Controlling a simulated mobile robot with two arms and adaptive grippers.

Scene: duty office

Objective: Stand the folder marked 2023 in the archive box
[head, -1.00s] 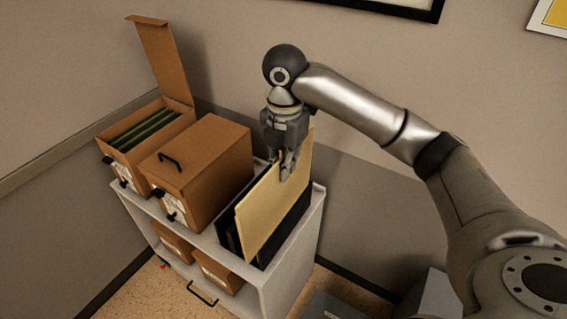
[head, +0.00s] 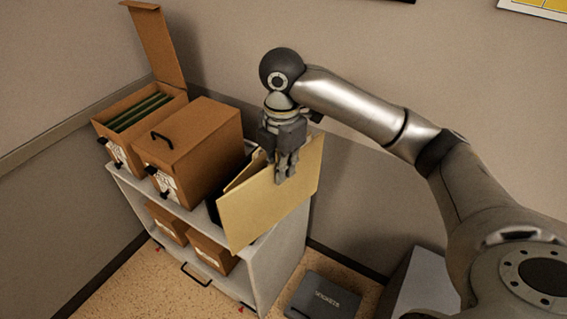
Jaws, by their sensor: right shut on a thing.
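My right gripper (head: 283,170) is shut on the top edge of a manila folder (head: 268,208). The folder hangs upright and slightly tilted above the right end of the shelf unit. No 2023 marking can be read on it. A second manila edge (head: 247,172) shows just behind it; I cannot tell whether it is part of the same folder. An open brown archive box (head: 118,138) with green dividers stands at the left end of the unit, its lid (head: 155,45) raised. The black holder (head: 213,211) is mostly hidden behind the folder. My left gripper is out of view.
A closed brown box (head: 190,150) with a black handle stands between the open box and the folder. Brown boxes (head: 208,254) sit on the lower shelf of the white unit (head: 285,255). A dark grey case (head: 322,297) lies on the floor at right.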

